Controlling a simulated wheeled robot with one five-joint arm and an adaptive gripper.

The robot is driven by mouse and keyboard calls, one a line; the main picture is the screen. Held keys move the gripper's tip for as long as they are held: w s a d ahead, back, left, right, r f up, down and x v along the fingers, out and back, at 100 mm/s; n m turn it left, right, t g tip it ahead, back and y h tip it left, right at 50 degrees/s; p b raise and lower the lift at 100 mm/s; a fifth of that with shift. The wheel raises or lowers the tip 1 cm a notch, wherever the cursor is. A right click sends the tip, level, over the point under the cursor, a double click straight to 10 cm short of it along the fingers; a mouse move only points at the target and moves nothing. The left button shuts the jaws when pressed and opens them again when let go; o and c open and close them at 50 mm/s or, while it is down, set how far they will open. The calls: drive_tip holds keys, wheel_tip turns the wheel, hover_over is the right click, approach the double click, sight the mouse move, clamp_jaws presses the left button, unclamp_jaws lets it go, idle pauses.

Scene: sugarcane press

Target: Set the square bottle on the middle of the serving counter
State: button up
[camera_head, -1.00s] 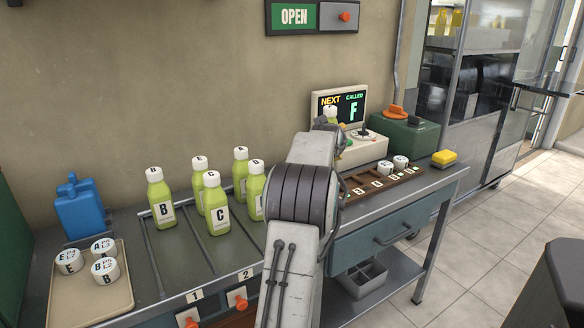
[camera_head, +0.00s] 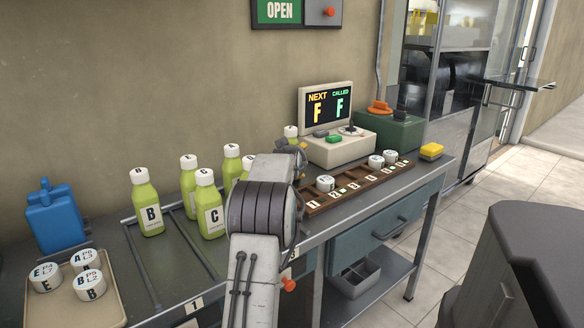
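My arm reaches up from the bottom middle, and my gripper (camera_head: 290,148) is at its far end, mostly hidden behind the wrist. A green bottle with a white cap (camera_head: 290,131) shows just above the gripper and moves with it, so it seems held. The fingers are hidden, and so is most of this bottle; its shape and label cannot be read. Other green bottles stand on the left worktop, among them bottle B (camera_head: 149,209) and bottle C (camera_head: 208,210). I cannot tell for sure which surface is the serving counter.
A console (camera_head: 340,148) whose screen reads NEXT F, CALLED F stands behind the slotted wooden rack (camera_head: 352,195). A tray of lidded cups (camera_head: 104,312) is at left. A dark block (camera_head: 510,275) stands at lower right. Tiled floor is clear beyond the worktop.

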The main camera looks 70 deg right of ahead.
drive_tip(key=shift+f, duration=0.25)
drive_tip(key=o, duration=1)
drive_tip(key=shift+a+r, duration=0.1)
drive_tip(key=shift+a, duration=0.05)
